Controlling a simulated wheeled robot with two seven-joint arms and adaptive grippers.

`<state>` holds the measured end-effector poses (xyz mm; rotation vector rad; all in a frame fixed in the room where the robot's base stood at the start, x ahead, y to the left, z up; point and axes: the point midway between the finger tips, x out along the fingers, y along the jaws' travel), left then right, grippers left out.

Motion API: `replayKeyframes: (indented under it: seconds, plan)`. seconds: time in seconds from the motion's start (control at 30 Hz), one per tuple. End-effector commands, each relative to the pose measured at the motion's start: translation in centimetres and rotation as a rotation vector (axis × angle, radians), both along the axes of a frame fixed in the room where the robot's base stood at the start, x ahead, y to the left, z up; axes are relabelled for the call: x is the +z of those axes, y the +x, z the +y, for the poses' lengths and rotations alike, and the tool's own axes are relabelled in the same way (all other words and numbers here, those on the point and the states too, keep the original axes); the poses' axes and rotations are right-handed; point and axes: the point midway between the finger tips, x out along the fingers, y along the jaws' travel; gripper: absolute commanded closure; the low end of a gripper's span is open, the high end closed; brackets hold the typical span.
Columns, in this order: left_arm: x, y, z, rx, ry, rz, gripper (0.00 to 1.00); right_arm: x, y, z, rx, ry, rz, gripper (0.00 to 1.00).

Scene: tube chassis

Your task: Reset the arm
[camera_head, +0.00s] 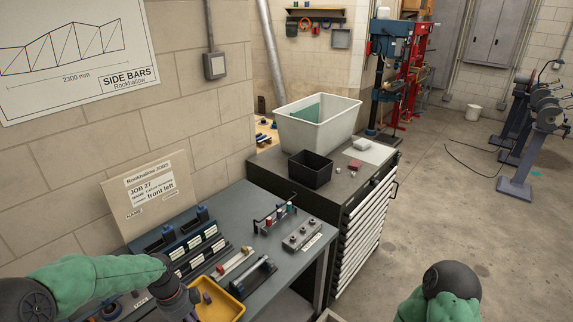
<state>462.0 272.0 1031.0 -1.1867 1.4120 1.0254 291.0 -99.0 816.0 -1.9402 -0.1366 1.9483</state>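My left arm (95,282), green with dark joints, reaches in from the lower left over the front of the workbench. Its dark wrist end, with my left gripper (187,300), is low beside the yellow tray (232,291). The fingers are too small and covered to tell whether they are open or shut. My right arm shows only as a green link with a black joint (445,281) at the bottom right, over the floor. My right gripper is out of view below the frame.
A job board (150,194) leans on the wall. A drawer cabinet behind bears a black bin (310,171) and a white tub (318,128).

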Motion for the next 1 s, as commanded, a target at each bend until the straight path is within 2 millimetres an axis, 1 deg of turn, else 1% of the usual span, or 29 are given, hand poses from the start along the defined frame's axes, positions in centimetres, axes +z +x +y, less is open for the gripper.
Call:
replayKeyframes:
  seconds: [0.03, 0.27, 0.37, 0.43, 0.57, 0.6, 0.7, 0.8, 1.0]
  plan:
    - [-0.8, -0.2, -0.6, 0.033, -0.008, 0.007, 0.53, 0.0, 0.0, 0.0, 0.000, 0.000, 0.001, 0.54]
    - [-4.5, -0.9, -3.3, 0.233, -0.047, 0.036, 0.53, 0.0, -0.1, 0.0, 0.001, 0.000, 0.002, 0.54]
    - [-6.6, -1.6, -5.0, 0.356, -0.070, 0.059, 0.53, 0.0, -0.1, 0.0, 0.001, 0.000, 0.002, 0.54]
    - [-8.4, -2.4, -6.4, 0.464, -0.087, 0.083, 0.53, 0.0, -0.1, 0.0, 0.001, 0.000, 0.002, 0.54]
    - [-12.3, -4.7, -9.5, 0.733, -0.121, 0.149, 0.53, 0.0, -0.1, 0.0, 0.001, 0.000, 0.002, 0.54]
    - [-13.4, -5.5, -10.5, 0.823, -0.130, 0.172, 0.53, 0.0, -0.1, 0.0, 0.001, 0.000, 0.002, 0.54]
    - [-15.9, -7.8, -12.6, 1.052, -0.143, 0.233, 0.53, 0.0, -0.1, 0.0, 0.001, 0.000, 0.002, 0.54]
    - [-17.9, -10.2, -14.3, 1.270, -0.147, 0.293, 0.53, 0.0, -0.1, 0.0, 0.001, 0.000, 0.002, 0.54]
    - [-20.3, -14.2, -16.4, 1.622, -0.136, 0.379, 0.53, 0.0, -0.1, 0.0, 0.001, 0.000, 0.002, 0.54]
